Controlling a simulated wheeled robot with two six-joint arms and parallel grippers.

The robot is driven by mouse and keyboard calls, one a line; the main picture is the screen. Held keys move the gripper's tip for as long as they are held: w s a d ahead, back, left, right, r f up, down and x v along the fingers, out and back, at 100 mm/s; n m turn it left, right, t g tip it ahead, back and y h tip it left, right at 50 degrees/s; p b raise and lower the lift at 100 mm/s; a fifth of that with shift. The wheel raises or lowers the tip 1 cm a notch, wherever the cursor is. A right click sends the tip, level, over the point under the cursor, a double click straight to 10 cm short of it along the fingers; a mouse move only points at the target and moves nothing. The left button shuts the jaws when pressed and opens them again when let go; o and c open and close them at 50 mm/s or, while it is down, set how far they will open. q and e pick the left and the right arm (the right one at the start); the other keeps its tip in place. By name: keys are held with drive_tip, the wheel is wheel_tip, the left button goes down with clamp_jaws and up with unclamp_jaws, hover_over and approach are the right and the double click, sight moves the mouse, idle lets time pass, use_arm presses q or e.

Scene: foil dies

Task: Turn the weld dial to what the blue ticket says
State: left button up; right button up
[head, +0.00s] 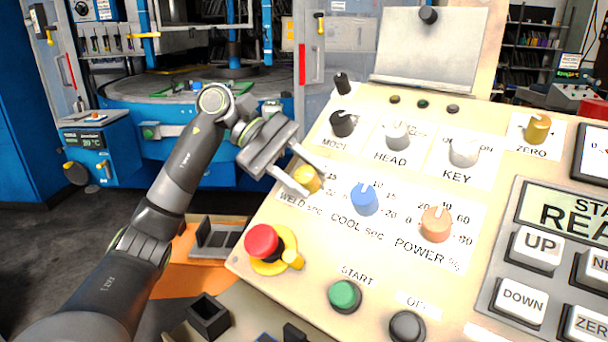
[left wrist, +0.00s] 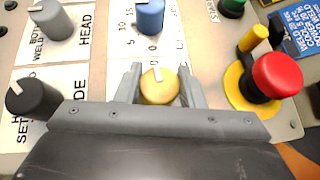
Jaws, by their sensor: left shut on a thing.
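The weld dial (head: 307,179) is a yellow knob at the left of the lower dial row on the sloping cream panel, above the label WELD sec. My left gripper (head: 312,176) is shut on it, one finger on each side. My right gripper is not in view.
The blue cool dial (head: 364,198) and orange power dial (head: 436,224) stand to the right of the weld dial. A red stop button (head: 262,241) on a yellow base is close below my left gripper. A green start button (head: 344,296) sits lower on the panel.

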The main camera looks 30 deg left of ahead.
use_arm(q)
drive_tip(key=shift+m+g+y, duration=0.3)
drive_tip(key=shift+m, duration=0.1)
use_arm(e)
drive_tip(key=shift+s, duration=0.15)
use_arm(q)
drive_tip(key=o, duration=1)
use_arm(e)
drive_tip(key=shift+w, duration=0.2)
use_arm(q)
drive_tip(key=p+v, duration=1.3)
drive_tip(key=v, duration=0.4)
drive_tip(key=shift+w+r, duration=0.2)
drive_tip(key=shift+r, duration=0.05)
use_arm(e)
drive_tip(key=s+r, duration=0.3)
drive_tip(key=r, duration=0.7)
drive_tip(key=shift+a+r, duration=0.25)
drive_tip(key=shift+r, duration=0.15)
